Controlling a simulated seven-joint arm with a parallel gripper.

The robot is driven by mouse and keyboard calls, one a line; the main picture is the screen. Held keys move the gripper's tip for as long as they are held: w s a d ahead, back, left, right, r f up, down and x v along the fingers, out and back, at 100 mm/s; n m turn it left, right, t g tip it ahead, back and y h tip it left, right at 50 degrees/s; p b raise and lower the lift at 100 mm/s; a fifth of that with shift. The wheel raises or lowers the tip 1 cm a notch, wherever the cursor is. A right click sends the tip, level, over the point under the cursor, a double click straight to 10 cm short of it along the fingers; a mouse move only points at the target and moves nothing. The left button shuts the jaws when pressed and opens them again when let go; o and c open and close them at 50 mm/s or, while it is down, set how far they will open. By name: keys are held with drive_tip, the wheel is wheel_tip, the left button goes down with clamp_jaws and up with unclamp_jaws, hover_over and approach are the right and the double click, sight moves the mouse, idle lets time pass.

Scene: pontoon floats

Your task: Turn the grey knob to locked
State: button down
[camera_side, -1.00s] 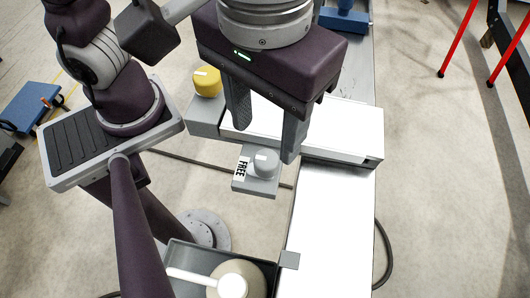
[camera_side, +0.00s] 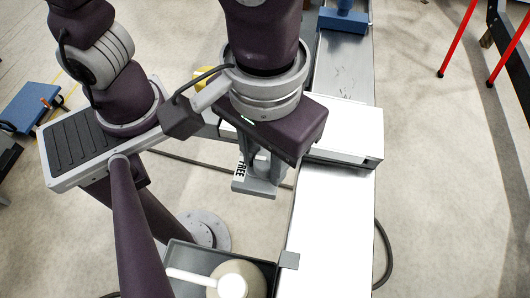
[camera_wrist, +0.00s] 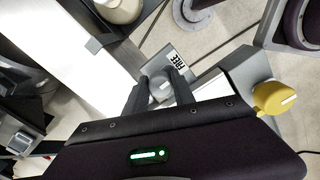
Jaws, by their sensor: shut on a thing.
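The grey knob (camera_wrist: 160,88) sits on a small grey plate with a label reading FREE (camera_wrist: 181,62). In the wrist view it is between the two dark fingers of my gripper (camera_wrist: 160,86), which are shut on it. In the side view my gripper (camera_side: 260,172) reaches down onto the plate (camera_side: 252,187), and the fingers and housing hide most of the knob. The FREE label (camera_side: 241,170) still shows at the plate's left. I cannot make out a locked label.
A yellow knob (camera_wrist: 274,98) stands on a grey block near the grey knob and is mostly hidden behind my gripper in the side view. White panels (camera_side: 334,215) lie to the right. A grey tray (camera_side: 187,259) with a pale round object (camera_side: 245,277) is at the front.

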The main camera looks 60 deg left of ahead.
drive_tip(key=shift+m, duration=0.3)
drive_tip(key=m, duration=0.3)
drive_tip(key=shift+m, duration=0.4)
drive_tip(key=m, duration=0.4)
drive_tip(key=shift+m, duration=0.3)
drive_tip(key=m, duration=0.4)
drive_tip(key=shift+w, duration=0.1)
drive_tip(key=shift+m, duration=2.4)
drive_tip(key=c, duration=1.1)
unclamp_jaws()
drive_tip(key=shift+a, duration=0.1)
drive_tip(key=shift+o, duration=0.2)
drive_tip(key=shift+r, duration=0.1)
